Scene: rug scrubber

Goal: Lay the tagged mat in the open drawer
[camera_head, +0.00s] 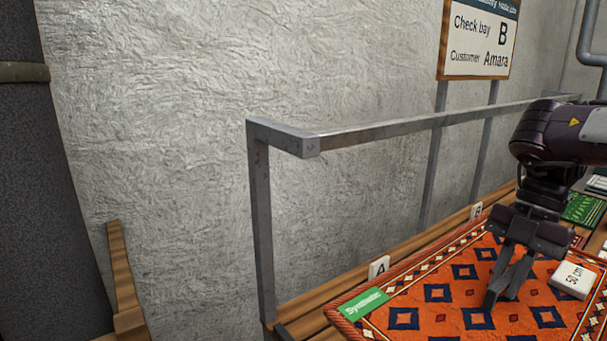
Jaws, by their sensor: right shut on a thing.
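An orange patterned mat (450,296) with dark blue diamonds and a bordered edge lies flat at the lower right. A green tag (363,304) reading "Synthetic" sits at its left corner. A white block (573,280) marked "50 cm" lies on its right part. My right gripper (503,297) comes down from the right, its fingertips at the mat's surface. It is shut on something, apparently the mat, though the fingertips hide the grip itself. My left gripper is out of view, and no open drawer shows.
A grey metal rail frame (400,125) stands behind the mat. White markers "A" (379,268) and "B" (477,211) stand along the wooden edge. A sign (478,38) reads "Check bay B, Customer Amara". A green item (583,209) lies at right.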

